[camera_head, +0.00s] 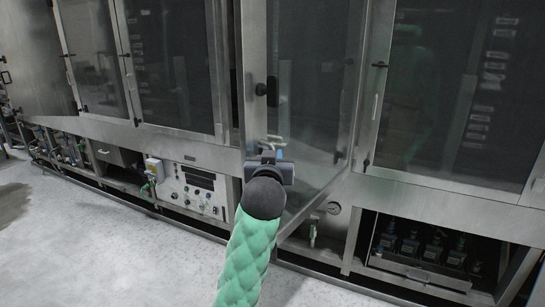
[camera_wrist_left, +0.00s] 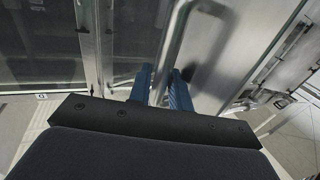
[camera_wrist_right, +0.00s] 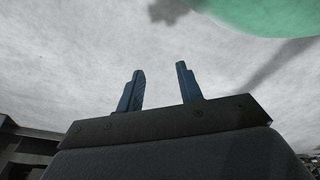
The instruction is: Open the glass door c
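The glass door (camera_head: 310,95) in the middle of the steel machine front stands ajar, its lower edge angled out toward me. Its bar handle (camera_wrist_left: 172,45) runs between the blue fingers of my left gripper (camera_wrist_left: 162,82), which look closed on it. In the head view my left gripper (camera_head: 270,160) is at the handle, with the green-sleeved arm below it; its fingers are mostly hidden there. My right gripper (camera_wrist_right: 161,78) is open and empty above the pale floor. It is outside the head view.
Other glass doors stand left (camera_head: 175,65) and right (camera_head: 425,90) of this one. A control box with knobs (camera_head: 195,188) sits low on the left, and an open bay with several devices (camera_head: 425,250) low on the right. The floor (camera_head: 120,250) at front left is clear.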

